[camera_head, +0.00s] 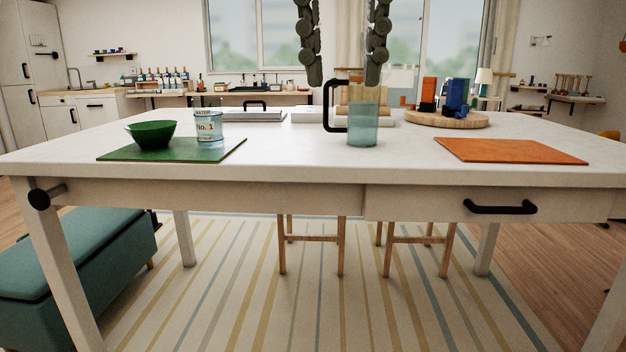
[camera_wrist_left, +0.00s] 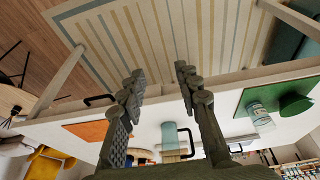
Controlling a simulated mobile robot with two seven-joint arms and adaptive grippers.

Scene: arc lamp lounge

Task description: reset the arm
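My left gripper (camera_head: 343,78) hangs down from the top edge of the head view, fingers spread wide with nothing between them. In the left wrist view its two fingers (camera_wrist_left: 160,72) also stand apart and empty. In the head view it appears just above a clear bluish pitcher (camera_head: 363,128) with a black handle, apart from the pitcher's body. The pitcher stands upright on the white table (camera_head: 290,160) and also shows in the left wrist view (camera_wrist_left: 170,138). My right gripper is in neither view.
A bare orange mat (camera_head: 510,150) lies at right. Behind it, a round wooden board (camera_head: 447,121) holds orange and blue objects. The table's front middle is clear.

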